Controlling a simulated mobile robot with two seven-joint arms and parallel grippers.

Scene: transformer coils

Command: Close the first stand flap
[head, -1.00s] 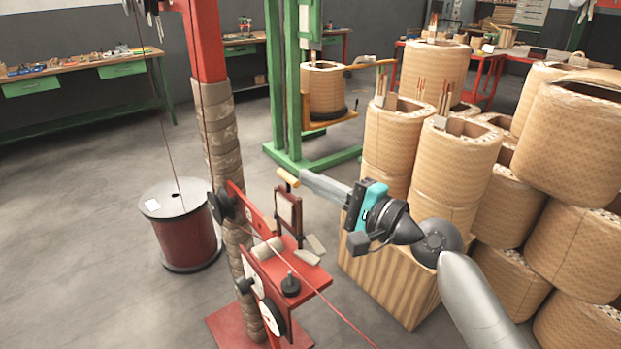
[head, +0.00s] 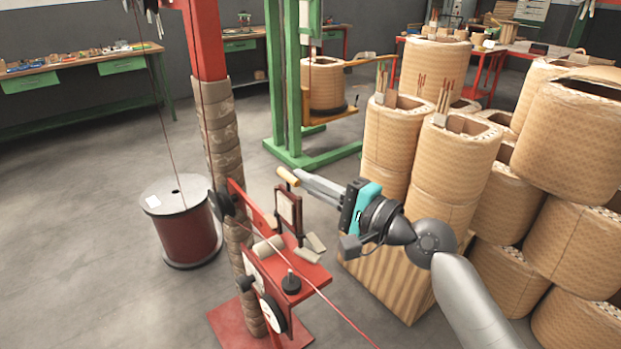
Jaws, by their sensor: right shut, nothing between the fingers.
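The red stand (head: 262,338) is at the lower centre, around a wrapped column. On its red shelf an upright red-framed flap (head: 288,212) stands on a dark post. A yellow handle (head: 288,177) shows at the top of this post. My right gripper (head: 299,175) comes in from the right, shut and empty. Its fingertips are right beside the handle; I cannot tell whether they touch it. My left gripper is not in view.
A cable reel (head: 181,225) stands left of the stand. A wooden crate (head: 385,275) and stacked wrapped coils (head: 455,160) crowd the right. A green stand (head: 281,90) is behind.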

